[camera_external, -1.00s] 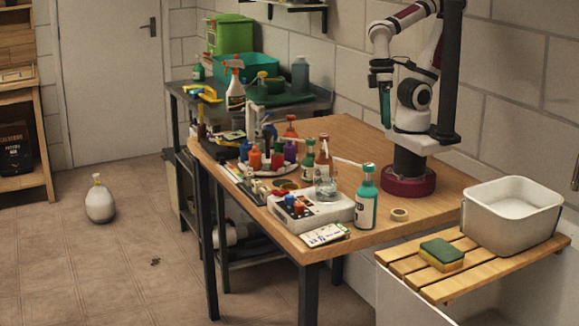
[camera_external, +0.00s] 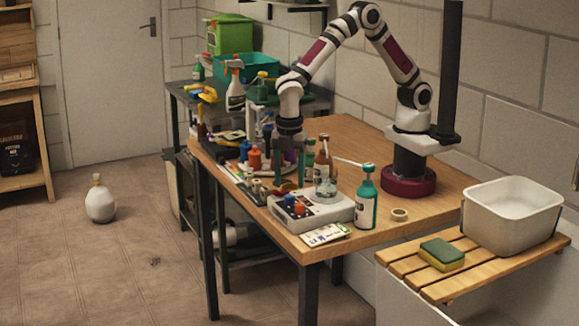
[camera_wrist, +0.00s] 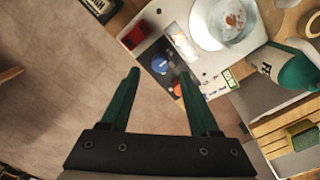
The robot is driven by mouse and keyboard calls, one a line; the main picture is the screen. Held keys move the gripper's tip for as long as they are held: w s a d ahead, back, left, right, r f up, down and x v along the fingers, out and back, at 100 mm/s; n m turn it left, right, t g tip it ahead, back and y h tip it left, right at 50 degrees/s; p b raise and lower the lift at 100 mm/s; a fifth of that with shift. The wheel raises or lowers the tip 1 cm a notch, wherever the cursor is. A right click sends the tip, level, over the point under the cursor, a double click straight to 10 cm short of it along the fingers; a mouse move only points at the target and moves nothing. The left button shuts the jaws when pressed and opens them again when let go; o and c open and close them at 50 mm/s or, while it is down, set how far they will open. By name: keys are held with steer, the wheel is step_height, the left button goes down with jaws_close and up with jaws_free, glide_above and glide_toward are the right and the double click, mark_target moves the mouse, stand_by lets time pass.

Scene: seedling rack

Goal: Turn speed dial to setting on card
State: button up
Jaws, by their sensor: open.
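The white machine (camera_external: 325,214) sits at the table's front edge, with a blue knob (camera_external: 289,200) and an orange knob (camera_external: 299,208) on its dark front panel. I cannot read which knob is the speed dial. In the wrist view the blue knob (camera_wrist: 160,64) shows between and just beyond my fingertips; the orange knob (camera_wrist: 177,89) is by the right finger. A white printed card (camera_external: 325,235) lies in front of the machine; its print is too small to read.
A glass beaker (camera_external: 326,186) stands on the machine. A green bottle (camera_external: 366,202) stands at its right, a brown bottle (camera_external: 324,156) behind. Several small coloured bottles (camera_external: 254,158) crowd the left. A tape roll (camera_external: 399,214) lies right.

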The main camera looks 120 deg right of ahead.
mark_target(289, 195)
step_height(289, 195, down, 5)
steer(key=shift+r, duration=0.15)
jaws_close()
stand_by(0.4)
